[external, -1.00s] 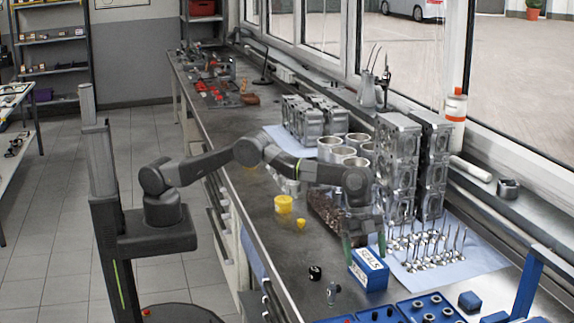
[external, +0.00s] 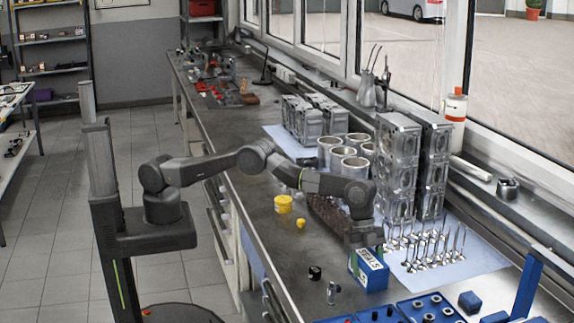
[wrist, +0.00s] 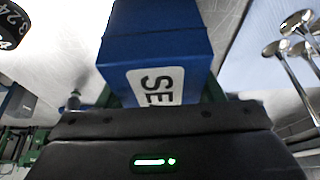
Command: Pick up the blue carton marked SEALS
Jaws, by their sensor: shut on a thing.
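The blue carton (external: 370,277) with a white label stands on the bench, right of centre in the external view. Its label shows the letters "SEALS", partly covered by my gripper. My gripper (external: 366,248) is above the carton with its fingers down along its sides, shut on it. In the wrist view the carton (wrist: 155,45) fills the top middle, with "SE" readable on the label. The fingertips are mostly hidden by the carton and the gripper body. I cannot see any gap between the carton and the bench.
Several valves (external: 432,248) stand on a blue cloth (external: 480,262) just right of the carton. A small black cylinder (external: 314,273) and a small metal part (external: 331,292) lie to its left. A blue tray (external: 405,308) is in front. Stacked metal blocks (external: 398,165) rise behind.

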